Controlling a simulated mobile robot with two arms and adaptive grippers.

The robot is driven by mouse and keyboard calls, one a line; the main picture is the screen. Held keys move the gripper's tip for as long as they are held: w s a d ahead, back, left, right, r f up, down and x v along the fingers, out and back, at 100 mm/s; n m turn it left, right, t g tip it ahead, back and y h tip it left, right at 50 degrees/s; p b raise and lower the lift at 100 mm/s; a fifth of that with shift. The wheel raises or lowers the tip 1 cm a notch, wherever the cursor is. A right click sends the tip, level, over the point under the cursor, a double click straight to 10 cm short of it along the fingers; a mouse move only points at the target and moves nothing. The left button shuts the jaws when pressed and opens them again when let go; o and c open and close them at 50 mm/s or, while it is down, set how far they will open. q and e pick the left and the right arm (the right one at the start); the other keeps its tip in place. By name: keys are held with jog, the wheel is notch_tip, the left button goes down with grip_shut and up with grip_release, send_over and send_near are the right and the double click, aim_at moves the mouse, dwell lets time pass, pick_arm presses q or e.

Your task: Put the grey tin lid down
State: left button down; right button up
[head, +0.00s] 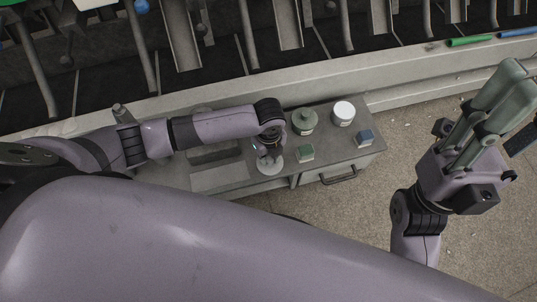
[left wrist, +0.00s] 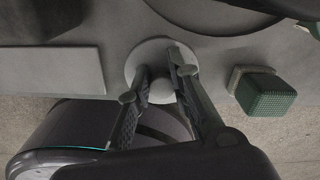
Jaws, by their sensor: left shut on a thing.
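The round pale grey tin lid (head: 270,167) is below my left gripper (head: 268,151), over the front part of the grey cabinet top (head: 240,176). In the left wrist view, the fingers of the left gripper (left wrist: 157,84) are on either side of the round knob of the lid (left wrist: 143,58), shut on it. I cannot tell whether the lid touches the cabinet top. My right gripper (head: 505,95) is raised at the right, over the floor, away from the cabinet; I see nothing held in it, and its finger gap is unclear.
A green box (head: 305,154) stands just right of the lid. A flat pale plate (head: 220,177) lies left of the lid. The winder (head: 290,75) runs behind.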

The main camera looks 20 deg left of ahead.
pick_arm(q)
jog(key=shift+f, duration=0.15)
jog(key=c, duration=1.5)
grip_release()
jog(key=shift+o, duration=0.2)
